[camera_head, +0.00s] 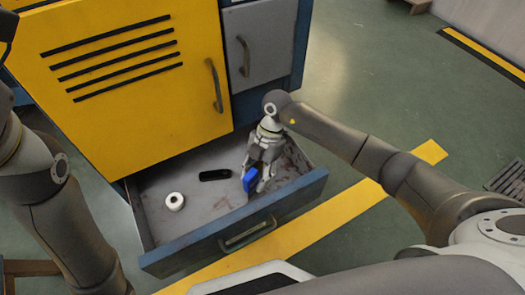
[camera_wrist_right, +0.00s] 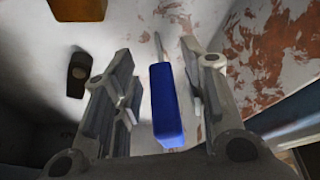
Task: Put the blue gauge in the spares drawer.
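The blue gauge (camera_head: 252,179) is inside the open drawer (camera_head: 195,231), toward its right end. In the right wrist view the blue gauge (camera_wrist_right: 167,105) is a blue block with a thin pale stem at its far end. My right gripper (camera_head: 257,178) reaches down into the drawer with its fingers either side of the gauge. In the wrist view a gap shows between the gauge and the left finger; the right finger is close beside it. I cannot tell whether the gauge rests on the drawer floor. My left arm shows at the left, but its gripper is out of view.
The drawer also holds a black oblong item (camera_head: 215,175) and a white roll (camera_head: 175,201). The yellow cabinet door (camera_head: 120,90) and a grey door (camera_head: 262,45) stand behind and above it. Open green floor lies to the right.

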